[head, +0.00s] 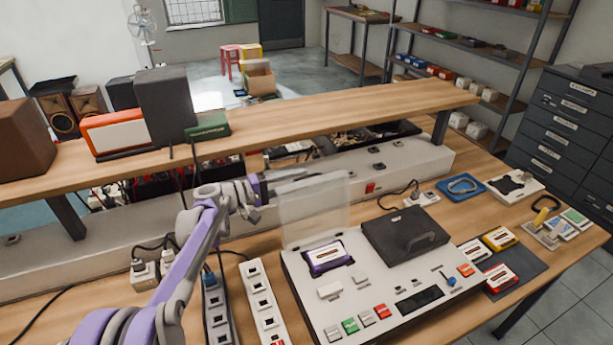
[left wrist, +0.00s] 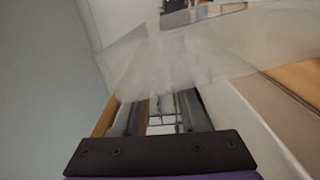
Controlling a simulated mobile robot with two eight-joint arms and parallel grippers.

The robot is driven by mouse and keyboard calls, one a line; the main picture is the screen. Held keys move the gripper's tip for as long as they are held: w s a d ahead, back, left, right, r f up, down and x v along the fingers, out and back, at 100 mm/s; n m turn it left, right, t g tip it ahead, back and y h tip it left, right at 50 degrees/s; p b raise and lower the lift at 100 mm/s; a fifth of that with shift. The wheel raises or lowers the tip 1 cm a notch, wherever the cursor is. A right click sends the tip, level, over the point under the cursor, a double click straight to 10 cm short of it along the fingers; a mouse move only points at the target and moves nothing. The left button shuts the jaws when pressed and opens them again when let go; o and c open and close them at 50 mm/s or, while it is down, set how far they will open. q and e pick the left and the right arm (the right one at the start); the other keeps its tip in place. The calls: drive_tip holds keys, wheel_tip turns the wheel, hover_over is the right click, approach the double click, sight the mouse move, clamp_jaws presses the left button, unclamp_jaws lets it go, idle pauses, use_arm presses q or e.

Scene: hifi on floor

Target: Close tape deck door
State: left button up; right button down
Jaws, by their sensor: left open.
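The tape deck (head: 375,312) is a pale box on the bench with colored keys and a small dark display. Its clear door (head: 315,212) stands open, nearly upright, at the back left of the deck. A purple cassette (head: 327,257) lies in the uncovered well in front of the door. My left gripper (head: 308,178) is open at the door's upper part, its fingers seemingly behind the clear panel. In the left wrist view a translucent panel, likely the door (left wrist: 165,65), lies across the fingers (left wrist: 160,112). I cannot tell whether they touch it. My right gripper is not in view.
A dark lid (head: 405,232) covers the deck's right part. Loose cassettes (head: 500,239) lie on a dark mat to the right. Power strips (head: 262,305) stand left of the deck. A raised wooden shelf (head: 330,115) runs behind, above a pale trunking (head: 410,160).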

use_arm(q)
drive_tip(key=shift+x, duration=1.4)
clamp_jaws()
drive_tip(key=shift+f, duration=0.15)
